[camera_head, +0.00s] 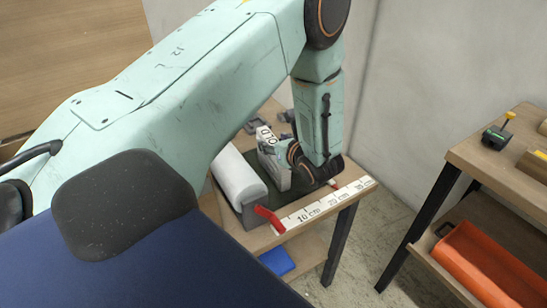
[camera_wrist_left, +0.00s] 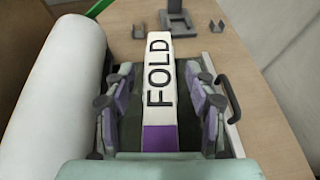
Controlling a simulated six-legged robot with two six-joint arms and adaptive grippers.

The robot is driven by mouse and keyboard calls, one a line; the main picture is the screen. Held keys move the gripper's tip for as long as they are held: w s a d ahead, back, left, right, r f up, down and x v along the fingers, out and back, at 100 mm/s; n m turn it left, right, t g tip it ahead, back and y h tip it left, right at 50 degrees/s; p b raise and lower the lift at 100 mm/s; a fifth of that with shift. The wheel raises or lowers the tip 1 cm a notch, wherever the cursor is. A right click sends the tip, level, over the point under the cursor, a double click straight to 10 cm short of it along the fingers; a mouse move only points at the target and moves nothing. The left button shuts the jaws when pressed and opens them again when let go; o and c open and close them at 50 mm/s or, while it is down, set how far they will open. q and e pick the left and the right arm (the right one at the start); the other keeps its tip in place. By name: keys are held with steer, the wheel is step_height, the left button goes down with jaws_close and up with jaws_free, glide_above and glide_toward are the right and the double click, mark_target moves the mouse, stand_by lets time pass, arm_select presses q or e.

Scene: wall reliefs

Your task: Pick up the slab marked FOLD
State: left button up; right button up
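The slab marked FOLD (camera_wrist_left: 160,95) is white with black letters and a purple band at its near end. In the head view its upper edge and pale side (camera_head: 277,172) show on the small table, partly behind my arm. My left gripper (camera_wrist_left: 160,76) is over the slab, with one finger on each side. It is open, with a gap between each finger and the slab. In the head view my left gripper (camera_head: 296,160) is at the slab, its fingers largely hidden. My right gripper is in neither view.
A white roll (camera_head: 238,178) lies close left of the slab, beside the left finger. A grey stand (camera_wrist_left: 175,16) stands beyond. A ruler strip (camera_head: 320,207) and red piece (camera_head: 268,219) are at the table's front edge. A wooden shelf with an orange bin (camera_head: 485,268) stands right.

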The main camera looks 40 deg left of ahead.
arm_select(q)
jaws_close()
stand_by(0.3)
stand_by(0.3)
